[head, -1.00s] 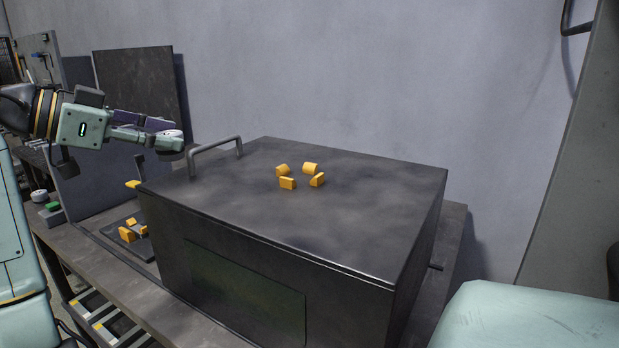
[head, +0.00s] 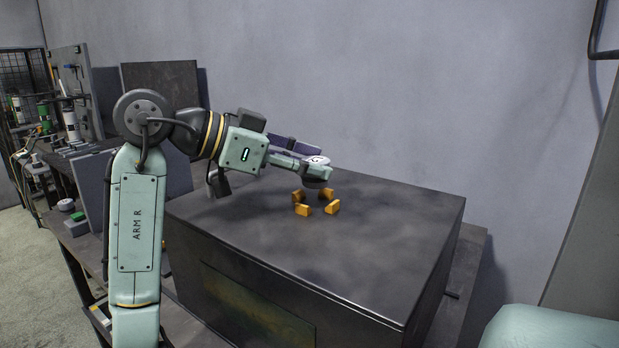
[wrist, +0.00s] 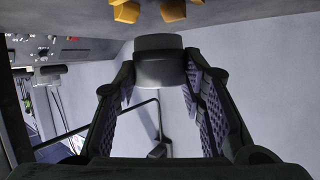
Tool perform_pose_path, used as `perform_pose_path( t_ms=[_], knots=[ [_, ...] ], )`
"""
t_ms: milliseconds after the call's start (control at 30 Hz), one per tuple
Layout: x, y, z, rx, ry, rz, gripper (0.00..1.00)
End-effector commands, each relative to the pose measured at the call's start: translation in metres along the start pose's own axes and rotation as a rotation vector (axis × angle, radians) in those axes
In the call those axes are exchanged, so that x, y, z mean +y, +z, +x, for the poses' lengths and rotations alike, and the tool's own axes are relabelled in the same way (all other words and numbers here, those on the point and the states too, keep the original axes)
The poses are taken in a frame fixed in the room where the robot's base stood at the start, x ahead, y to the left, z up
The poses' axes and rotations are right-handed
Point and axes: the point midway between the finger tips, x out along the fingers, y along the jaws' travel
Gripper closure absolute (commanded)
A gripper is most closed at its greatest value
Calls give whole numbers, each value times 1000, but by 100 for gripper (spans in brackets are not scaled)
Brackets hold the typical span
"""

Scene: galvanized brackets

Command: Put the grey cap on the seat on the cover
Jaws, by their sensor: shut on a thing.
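The grey cap (wrist: 159,66) is a short dark cylinder gripped between the two padded fingers of my gripper (wrist: 160,75) in the wrist view. In the head view, my gripper (head: 317,170) is shut on the cap (head: 316,184), which hangs just above the cover (head: 390,210). The seat is a ring of several yellow blocks (head: 303,210) on the cover. The cap is close over the ring's far side, apparently clear of the blocks. Yellow blocks (wrist: 125,12) also show at the top of the wrist view, off the cap. The seat's centre is partly hidden.
The cover tops a large dark box (head: 250,270) on a bench. The cover's right side is bare. A grey wall (head: 400,80) stands behind. Bottles and tools (head: 70,110) are at the far left.

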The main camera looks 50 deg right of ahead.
Motion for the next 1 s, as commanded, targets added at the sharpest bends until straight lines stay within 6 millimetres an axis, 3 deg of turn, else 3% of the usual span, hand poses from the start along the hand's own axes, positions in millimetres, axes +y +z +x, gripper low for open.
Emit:
perform_pose_path(
  t_ms=[333, 700, 733, 1000],
  knots=[
    [3, 29, 15, 1, -1, -3, 94],
    [3, 34, 17, 1, -2, -1, 94],
    [3, 34, 17, 0, -1, -1, 62],
    [3, 34, 17, 0, -1, -1, 44]
  ],
)
